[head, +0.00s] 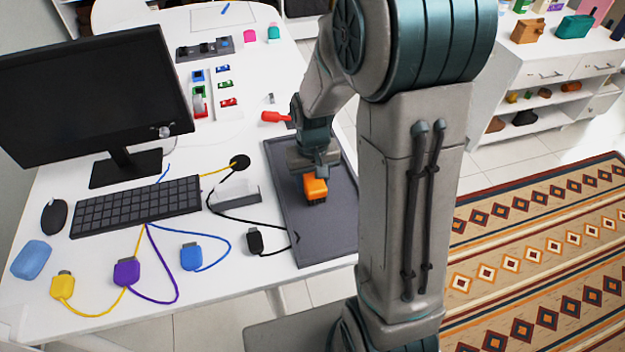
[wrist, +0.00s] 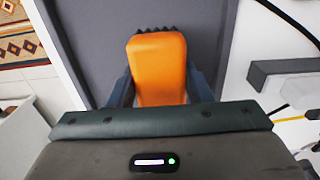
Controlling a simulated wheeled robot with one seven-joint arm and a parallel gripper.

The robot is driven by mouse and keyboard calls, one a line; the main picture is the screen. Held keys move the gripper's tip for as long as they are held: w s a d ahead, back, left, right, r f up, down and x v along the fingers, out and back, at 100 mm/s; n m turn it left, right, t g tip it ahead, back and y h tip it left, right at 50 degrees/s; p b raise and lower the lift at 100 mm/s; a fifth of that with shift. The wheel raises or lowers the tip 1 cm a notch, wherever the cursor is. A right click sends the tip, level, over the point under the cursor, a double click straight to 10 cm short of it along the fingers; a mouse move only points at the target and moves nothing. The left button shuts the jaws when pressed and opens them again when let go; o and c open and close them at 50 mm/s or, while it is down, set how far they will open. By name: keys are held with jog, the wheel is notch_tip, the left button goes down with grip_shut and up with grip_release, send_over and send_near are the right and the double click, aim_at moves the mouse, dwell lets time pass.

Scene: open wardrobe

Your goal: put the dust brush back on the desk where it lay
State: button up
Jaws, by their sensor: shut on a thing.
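The dust brush (head: 316,188) has an orange body and dark bristles. My gripper (head: 315,171) is shut on it, over the dark grey tray (head: 325,236) at the right side of the white desk (head: 222,280). In the wrist view the brush (wrist: 157,68) sits between the two fingers of my gripper (wrist: 158,88), its bristle end pointing away from the palm. The tray (wrist: 210,25) fills the background behind it. I cannot tell whether the bristles touch the tray.
A keyboard (head: 137,206), a monitor (head: 95,90) and coloured cable plugs occupy the left. Bare desk shows in front of the plugs.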

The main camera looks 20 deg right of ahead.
aim_at(313, 178)
jog(key=shift+f, duration=0.55)
jog(key=shift+f, duration=0.25)
jog(key=o, duration=1)
jog(key=shift+r, duration=0.1)
jog(key=shift+c, duration=0.2)
notch_tip(313, 178, up, 12)
jog(key=s+r+t, duration=0.3)
jog(key=s+r, duration=0.1)
jog(key=s, duration=1)
jog(key=shift+s+r, duration=0.2)
